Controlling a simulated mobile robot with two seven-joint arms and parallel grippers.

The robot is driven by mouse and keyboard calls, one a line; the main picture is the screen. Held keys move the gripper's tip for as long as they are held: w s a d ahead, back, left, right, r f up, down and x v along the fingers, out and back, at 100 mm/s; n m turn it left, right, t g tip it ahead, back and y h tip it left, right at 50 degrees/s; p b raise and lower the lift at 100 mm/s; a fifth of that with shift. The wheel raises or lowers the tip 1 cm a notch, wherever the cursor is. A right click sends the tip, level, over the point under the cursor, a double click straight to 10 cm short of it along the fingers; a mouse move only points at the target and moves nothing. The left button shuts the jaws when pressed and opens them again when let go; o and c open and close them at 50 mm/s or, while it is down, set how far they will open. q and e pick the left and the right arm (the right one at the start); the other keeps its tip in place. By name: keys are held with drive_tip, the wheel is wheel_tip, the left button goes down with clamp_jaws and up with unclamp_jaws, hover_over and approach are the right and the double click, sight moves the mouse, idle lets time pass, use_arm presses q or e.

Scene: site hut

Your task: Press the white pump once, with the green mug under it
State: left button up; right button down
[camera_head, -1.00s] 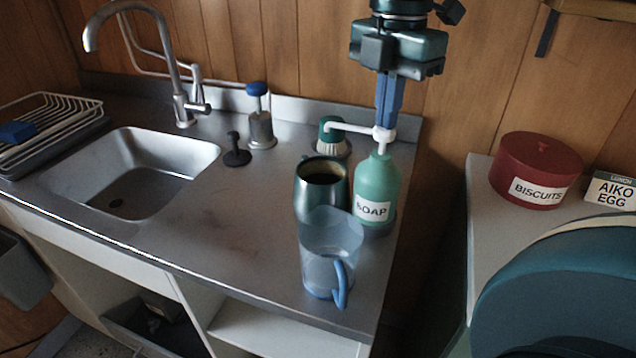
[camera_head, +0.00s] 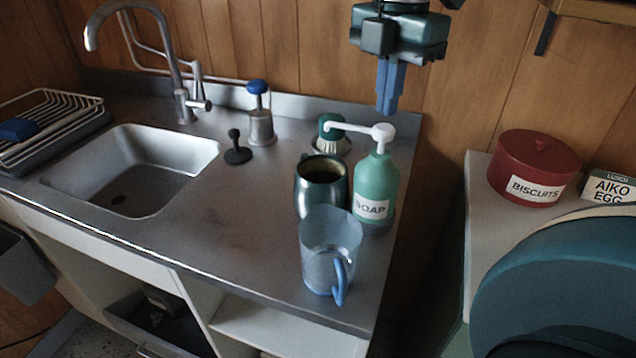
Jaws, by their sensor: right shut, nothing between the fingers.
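The white pump (camera_head: 382,132) tops a green soap bottle (camera_head: 377,182) near the counter's right end. Its nozzle reaches left. The dark green mug (camera_head: 321,193) stands upright just left of the bottle, with its opening below the nozzle's end. My right gripper (camera_head: 387,108) points down over the pump. Its fingers are shut and empty, and their tips appear slightly above the pump head. My left gripper is out of view.
A clear jug (camera_head: 331,240) with a blue handle stands in front of the mug. A green-topped brush (camera_head: 333,137), blue-topped dispenser (camera_head: 260,120) and dark stopper (camera_head: 237,150) stand behind. The sink (camera_head: 140,160) is left. A red biscuit tin (camera_head: 536,165) sits on the right-hand surface.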

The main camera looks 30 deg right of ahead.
drive_tip(key=shift+r+p, duration=1.7)
drive_tip(key=shift+r, duration=1.05)
